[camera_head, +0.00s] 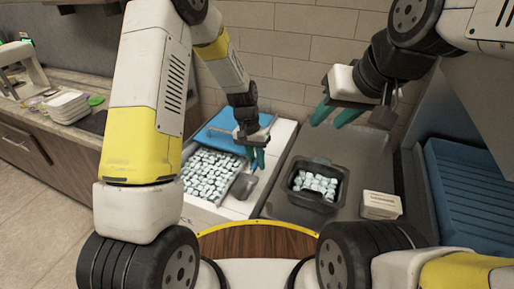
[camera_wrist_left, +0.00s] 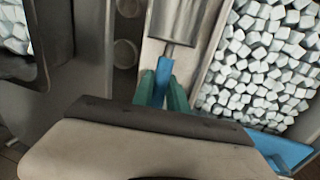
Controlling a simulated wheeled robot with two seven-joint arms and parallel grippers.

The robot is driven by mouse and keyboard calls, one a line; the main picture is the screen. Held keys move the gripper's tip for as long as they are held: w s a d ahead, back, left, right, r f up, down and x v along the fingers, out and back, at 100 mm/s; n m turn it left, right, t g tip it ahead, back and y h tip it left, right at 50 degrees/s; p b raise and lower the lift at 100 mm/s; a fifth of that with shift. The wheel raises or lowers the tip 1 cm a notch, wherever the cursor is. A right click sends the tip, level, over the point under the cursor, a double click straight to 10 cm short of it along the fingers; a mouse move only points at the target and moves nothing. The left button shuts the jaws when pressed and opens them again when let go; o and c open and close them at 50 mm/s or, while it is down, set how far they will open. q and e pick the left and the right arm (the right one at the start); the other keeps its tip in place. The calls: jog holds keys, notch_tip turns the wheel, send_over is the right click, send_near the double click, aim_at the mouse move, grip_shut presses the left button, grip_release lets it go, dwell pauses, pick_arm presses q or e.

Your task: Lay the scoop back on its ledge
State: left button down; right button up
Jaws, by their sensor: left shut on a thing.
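The scoop has a grey metal bowl (camera_head: 243,186) and a blue handle. In the left wrist view its bowl (camera_wrist_left: 184,20) is at the top and the handle (camera_wrist_left: 161,82) runs down between my green fingers. My left gripper (camera_head: 256,158) is shut on the handle; it also shows in the left wrist view (camera_wrist_left: 163,92). The bowl is over the pale ledge (camera_wrist_left: 205,62) beside the ice. I cannot tell whether the scoop touches it. My right gripper (camera_head: 336,114) is open and empty, raised above the grey counter at the right.
The ice bin (camera_head: 200,207) full of white cubes lies left of the ledge, with a blue lid (camera_head: 206,139) at its back. A black tub (camera_head: 310,201) holding ice and a small pale box (camera_head: 380,205) stand on the grey counter (camera_head: 270,210). A blue ribbed bin (camera_head: 465,190) is at right.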

pick_arm(q)
jog(key=shift+f, duration=0.2)
jog(key=c, duration=1.3)
grip_release()
jog(key=shift+f, duration=0.1)
notch_tip(320, 180, up, 12)
jog(key=w+a, duration=0.1)
jog(key=a, duration=0.1)
jog(key=s+a+r+n+t, duration=0.1)
jog(key=s+a+r+t, duration=0.1)
jog(key=s+a+r, duration=0.4)
jog(key=s+a+r+n+t, duration=0.1)
jog(key=s+a+r+t, duration=0.15)
jog(key=r, duration=0.65)
jog(key=shift+s+a+r+n+t, duration=0.4)
jog(key=shift+s+a+r, duration=0.2)
jog(key=shift+s, duration=1.5)
jog(key=shift+s+a+r+n+t, duration=0.35)
jog(key=shift+s+a+r+t, duration=0.25)
jog(key=shift+s, duration=1.55)
jog(key=shift+s+a+r+n+t, duration=0.35)
jog(key=shift+s+a+r, duration=0.3)
jog(key=shift+s, duration=1.45)
